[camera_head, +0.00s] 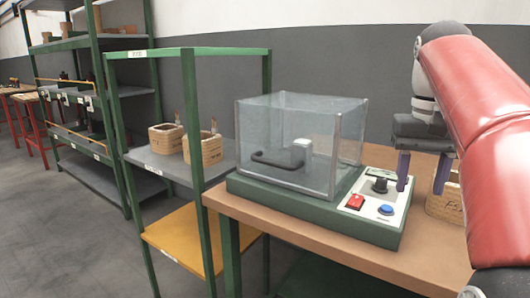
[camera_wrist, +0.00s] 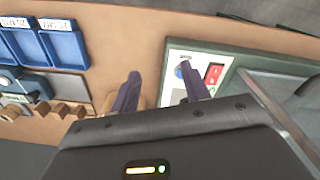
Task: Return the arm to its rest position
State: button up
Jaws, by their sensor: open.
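My red arm (camera_head: 478,85) reaches in from the right in the head view.
Blue bins (camera_wrist: 62,45) and a wooden holder (camera_wrist: 50,118) are at left in the wrist view. The table's front edge (camera_head: 330,250) is clear.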

jog(key=s+a+f+n+t, duration=0.1)
jog(key=s+a+f, duration=0.2)
jog(key=f, duration=0.4)
jog(key=s+a+f+n+t, duration=0.1)
jog(key=s+a+f+t, duration=0.1)
jog(key=s+a+f, duration=0.2)
jog(key=s+a+f+n+t, duration=0.1)
jog(key=s+a+f, duration=0.3)
jog(key=f, duration=0.7)
jog(key=shift+s+f+t, duration=0.4)
jog(key=shift+s+t, duration=0.3)
jog(key=shift+s, duration=0.5)
jog(key=shift+f, duration=0.2)
jog(key=shift+c, duration=0.5)
